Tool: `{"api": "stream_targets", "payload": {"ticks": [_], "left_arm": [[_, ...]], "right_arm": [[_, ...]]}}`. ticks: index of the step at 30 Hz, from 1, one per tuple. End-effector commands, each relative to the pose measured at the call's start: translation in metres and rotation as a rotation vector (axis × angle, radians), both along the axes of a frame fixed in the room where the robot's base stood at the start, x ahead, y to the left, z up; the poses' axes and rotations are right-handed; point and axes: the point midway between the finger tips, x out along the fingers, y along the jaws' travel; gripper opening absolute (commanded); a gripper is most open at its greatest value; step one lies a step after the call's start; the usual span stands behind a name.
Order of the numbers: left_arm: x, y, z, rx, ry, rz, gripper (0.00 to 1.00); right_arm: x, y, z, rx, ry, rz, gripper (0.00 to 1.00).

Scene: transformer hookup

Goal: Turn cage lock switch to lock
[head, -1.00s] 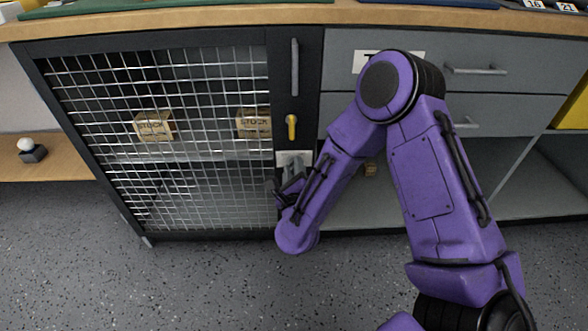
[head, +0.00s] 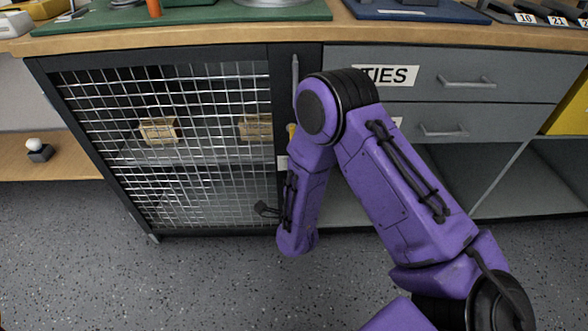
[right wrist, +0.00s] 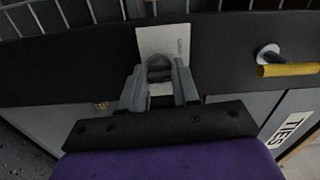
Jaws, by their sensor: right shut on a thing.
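The cage (head: 170,215) is a dark-framed cabinet door with wire mesh, at left in the head view. Its pale switch plate (right wrist: 163,38) lies on the dark door frame in the right wrist view. In the head view my purple right arm hides the gripper and most of the plate (head: 282,163). My left gripper is not in view.
A yellow lever handle (right wrist: 287,70) sits on the same frame, beside the plate. A vertical grey door handle (head: 295,72) is above it. Grey drawers (head: 500,65), one labelled TIES (head: 390,76), are to the right. Stock boxes (head: 158,130) stand behind the mesh.

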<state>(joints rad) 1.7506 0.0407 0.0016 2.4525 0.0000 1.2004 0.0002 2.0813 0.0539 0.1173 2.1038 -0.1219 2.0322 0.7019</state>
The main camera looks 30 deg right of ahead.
Motion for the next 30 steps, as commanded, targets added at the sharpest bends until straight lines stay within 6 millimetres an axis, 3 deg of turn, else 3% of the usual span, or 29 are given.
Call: {"api": "stream_targets", "payload": {"ticks": [15, 30], "left_arm": [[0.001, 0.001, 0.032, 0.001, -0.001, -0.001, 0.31], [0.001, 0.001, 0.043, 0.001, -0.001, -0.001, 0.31]], "right_arm": [[0.0, 0.0, 0.001, -0.395, 0.242, 0.001, 0.0], [-0.001, -0.001, -0.001, -0.59, 0.361, -0.001, 0.0]]}}
